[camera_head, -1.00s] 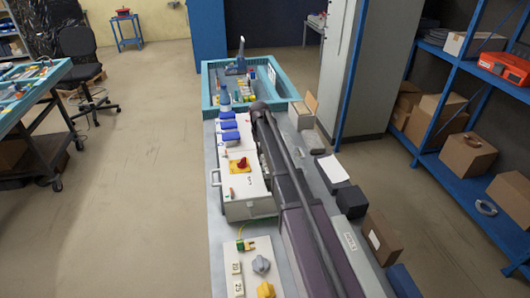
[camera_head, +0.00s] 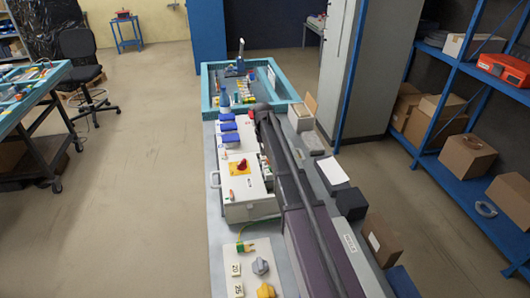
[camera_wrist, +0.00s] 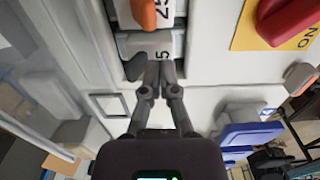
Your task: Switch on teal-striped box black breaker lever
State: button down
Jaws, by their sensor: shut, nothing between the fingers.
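My gripper (camera_wrist: 157,75) is shut and empty in the wrist view. Its fingertips are at the lower edge of a grey breaker module (camera_wrist: 150,45) marked with a 5. A small black lever (camera_wrist: 135,66) sticks out just left of the fingertips; I cannot tell whether they touch. An orange lever (camera_wrist: 144,14) sits on the module above. The modules are set in a white box (camera_wrist: 205,60). In the head view my arm covers the breaker side of the white box (camera_head: 250,211), and the fingers are hidden. I cannot make out a teal stripe on it.
A red rotary switch (camera_wrist: 288,18) on a yellow plate is right of the fingers. Blue socket covers (camera_wrist: 245,138) are at the lower right. In the head view, a teal tray (camera_head: 207,92) stands at the bench's far end. A brown carton (camera_head: 381,236) is right of my arm.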

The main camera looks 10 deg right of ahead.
jog(key=shift+a+r+p, duration=0.2)
jog(key=shift+r+p, duration=1.2)
jog(key=shift+r, duration=0.1)
jog(key=shift+a+r+p, duration=0.2)
jog(key=shift+r+p, duration=1.2)
jog(key=shift+r, duration=0.05)
jog(key=s, duration=3.3)
jog(key=shift+s+a+f, duration=0.15)
jog(key=shift+f, duration=0.05)
